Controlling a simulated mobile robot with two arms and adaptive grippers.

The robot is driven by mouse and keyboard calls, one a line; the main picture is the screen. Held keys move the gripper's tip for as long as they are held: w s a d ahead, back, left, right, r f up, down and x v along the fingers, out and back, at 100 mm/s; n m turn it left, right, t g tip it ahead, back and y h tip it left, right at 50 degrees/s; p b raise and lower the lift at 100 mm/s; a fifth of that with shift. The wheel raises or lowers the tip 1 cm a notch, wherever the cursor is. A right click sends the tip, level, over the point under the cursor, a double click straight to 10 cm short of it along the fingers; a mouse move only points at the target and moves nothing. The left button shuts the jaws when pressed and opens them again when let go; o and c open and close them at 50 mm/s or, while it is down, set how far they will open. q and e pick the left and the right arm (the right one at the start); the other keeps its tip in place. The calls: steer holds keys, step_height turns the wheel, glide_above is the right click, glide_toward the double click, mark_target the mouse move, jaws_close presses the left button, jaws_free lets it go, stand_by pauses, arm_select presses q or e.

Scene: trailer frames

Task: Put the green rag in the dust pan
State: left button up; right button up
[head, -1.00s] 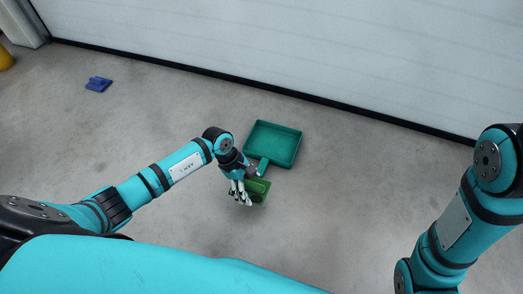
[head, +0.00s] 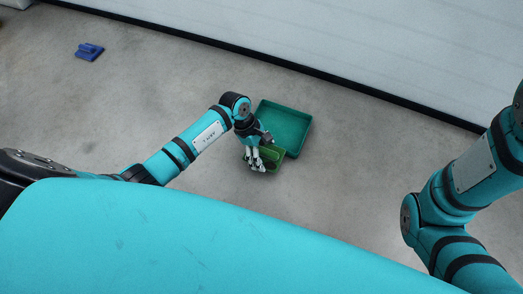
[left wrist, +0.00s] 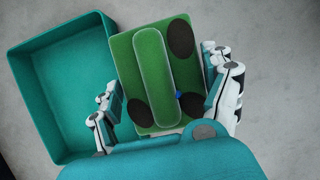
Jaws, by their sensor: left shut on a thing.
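The green rag (head: 271,155) is a folded green piece with dark round spots, held in my left gripper (head: 256,161). In the left wrist view the rag (left wrist: 152,75) sits between the fingers of my left gripper (left wrist: 165,103), which is shut on it. The teal-green dust pan (head: 290,125) lies on the floor just beyond the gripper, and the rag overlaps its near edge in the head view. In the left wrist view the pan (left wrist: 70,95) is on the left, empty where it shows, with the rag covering its right side. My right gripper is out of view.
A blue object (head: 89,51) lies on the floor at the upper left. A white panelled wall or door (head: 330,40) with a dark bottom edge runs behind the pan.

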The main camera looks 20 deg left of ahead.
arm_select(q)
steer(key=shift+r, duration=0.1)
steer(key=shift+f, duration=0.2)
steer(key=o, duration=1.1)
steer(key=shift+r, duration=0.15)
